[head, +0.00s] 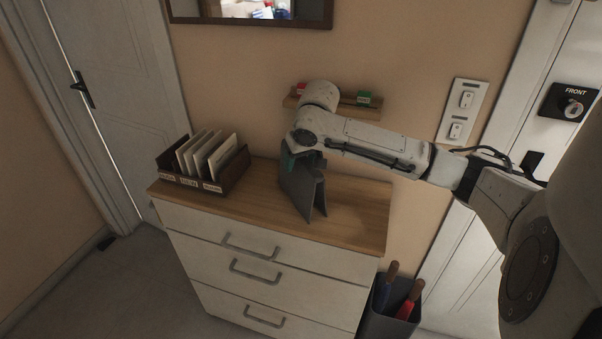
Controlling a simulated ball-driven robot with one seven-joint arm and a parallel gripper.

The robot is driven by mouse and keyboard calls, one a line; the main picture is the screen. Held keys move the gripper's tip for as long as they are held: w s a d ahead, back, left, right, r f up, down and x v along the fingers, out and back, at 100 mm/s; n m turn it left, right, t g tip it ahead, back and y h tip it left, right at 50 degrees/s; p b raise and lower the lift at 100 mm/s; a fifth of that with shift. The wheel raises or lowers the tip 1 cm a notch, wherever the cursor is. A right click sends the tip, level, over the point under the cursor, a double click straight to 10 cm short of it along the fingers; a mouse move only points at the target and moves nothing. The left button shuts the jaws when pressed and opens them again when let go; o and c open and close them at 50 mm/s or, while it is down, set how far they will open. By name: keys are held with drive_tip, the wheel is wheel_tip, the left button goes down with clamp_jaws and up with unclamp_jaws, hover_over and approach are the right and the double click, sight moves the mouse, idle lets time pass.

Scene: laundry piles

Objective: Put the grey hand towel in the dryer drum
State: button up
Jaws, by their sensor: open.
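I cannot tell whether all of this grey is gripper or whether some is cloth. The lower ends are at or just above the wood; which, I cannot tell. I see no clearly separate grey hand towel and no dryer drum in this view.
The white dresser (268,246) has three drawers. A dark letter rack (229,181) with envelopes stands left of my gripper. A small wall shelf (361,107) is behind my arm. A dark bin (391,307) with red and blue items stands at the right. Floor at left is clear.

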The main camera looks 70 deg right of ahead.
drive_tip(key=shift+c, duration=0.2)
clamp_jaws()
idle(0.6)
